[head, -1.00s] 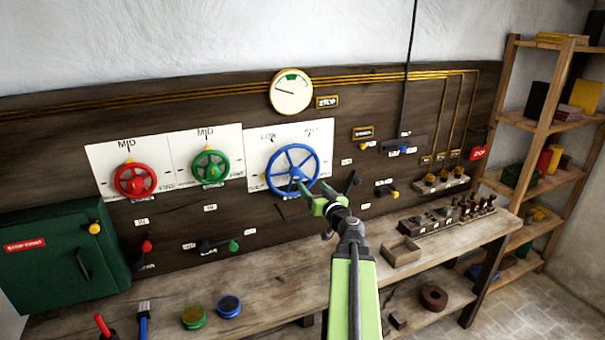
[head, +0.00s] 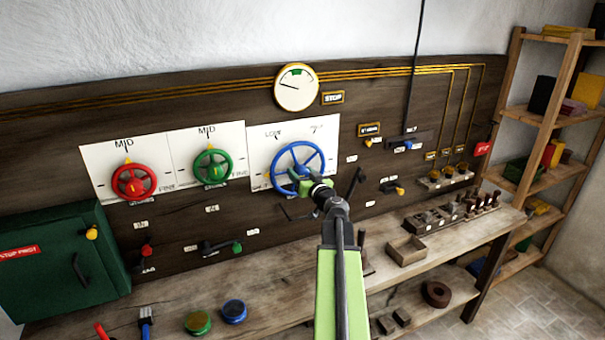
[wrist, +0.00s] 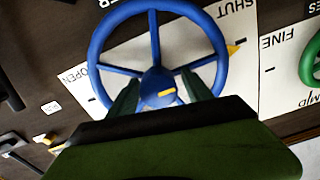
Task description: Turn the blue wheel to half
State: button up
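The blue wheel (head: 298,147) is mounted on a white plate (head: 325,127) on the dark wooden panel. In the wrist view the blue wheel (wrist: 154,30) shows several spokes and a hub with a yellow mark. A yellow pointer (wrist: 234,48) shows at its rim, near the printed word SHUT; OPEN is printed on the opposite side. My gripper (head: 308,186) is in front of the wheel's lower part. In the wrist view my gripper (wrist: 160,80) has its two fingers apart, either side of the hub, with gaps visible. I cannot tell whether they touch the spokes.
A green wheel (head: 213,167) and a red wheel (head: 133,181) are to the left. A gauge (head: 297,87) is above. A black lever (head: 355,184) is close on the right of my gripper. The workbench (head: 275,270) runs below, with a small open box (head: 407,250).

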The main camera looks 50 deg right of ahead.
jog(key=shift+d, duration=0.15)
jog(key=c, duration=0.9)
jog(key=shift+s+d, duration=0.2)
jog(key=shift+d, duration=0.15)
jog(key=shift+c, duration=1.1)
jog(key=shift+w+a, duration=0.15)
jog(key=shift+a, duration=0.2)
